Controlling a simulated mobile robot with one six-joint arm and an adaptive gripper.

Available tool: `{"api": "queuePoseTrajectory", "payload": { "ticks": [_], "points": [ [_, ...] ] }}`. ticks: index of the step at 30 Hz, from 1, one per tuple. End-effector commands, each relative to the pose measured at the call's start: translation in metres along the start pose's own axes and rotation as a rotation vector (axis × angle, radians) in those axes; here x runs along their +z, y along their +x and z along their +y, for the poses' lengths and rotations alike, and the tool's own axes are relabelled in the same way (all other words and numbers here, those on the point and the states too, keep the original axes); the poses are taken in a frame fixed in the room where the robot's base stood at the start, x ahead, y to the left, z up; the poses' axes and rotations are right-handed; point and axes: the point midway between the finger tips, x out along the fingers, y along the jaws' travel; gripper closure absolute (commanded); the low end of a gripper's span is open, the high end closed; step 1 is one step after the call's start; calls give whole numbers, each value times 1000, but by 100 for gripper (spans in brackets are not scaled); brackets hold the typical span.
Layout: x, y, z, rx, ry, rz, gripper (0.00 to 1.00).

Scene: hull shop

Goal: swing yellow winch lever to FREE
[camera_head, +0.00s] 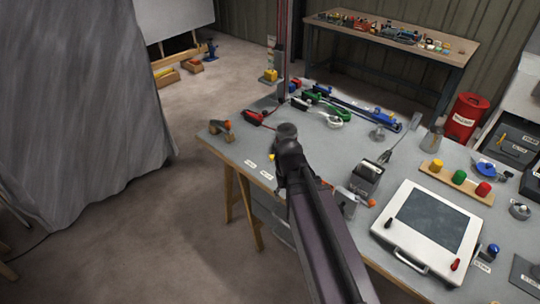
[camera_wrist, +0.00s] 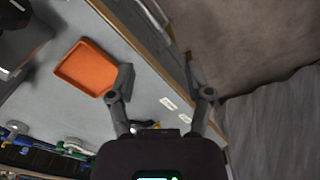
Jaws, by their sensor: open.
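A small yellow knob (camera_head: 271,157) shows at the near left edge of the workbench, just left of my arm. It looks like the end of the winch lever, but the rest of the lever is hidden behind my arm. Two white labels lie beside it on the bench top; their print is too small to read. The labels (camera_wrist: 168,103) also show in the wrist view, between my fingers. My gripper (camera_wrist: 165,84) is open and empty above the bench edge, its fingers spread apart.
An orange tray (camera_wrist: 85,68) lies on the bench beside one finger in the wrist view. A white-framed panel (camera_head: 428,231), a board with coloured knobs (camera_head: 457,181) and a red canister (camera_head: 465,117) stand to the right. Floor left of the bench is clear up to a grey sheet (camera_head: 85,100).

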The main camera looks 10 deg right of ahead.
Motion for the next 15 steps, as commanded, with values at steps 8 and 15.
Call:
{"api": "queuePoseTrajectory", "payload": {
  "ticks": [8, 15],
  "points": [
    [-98, -25, 11, 0, -174, 1, 34],
    [-197, -48, 15, -1, -389, 1, 34]
  ]
}}
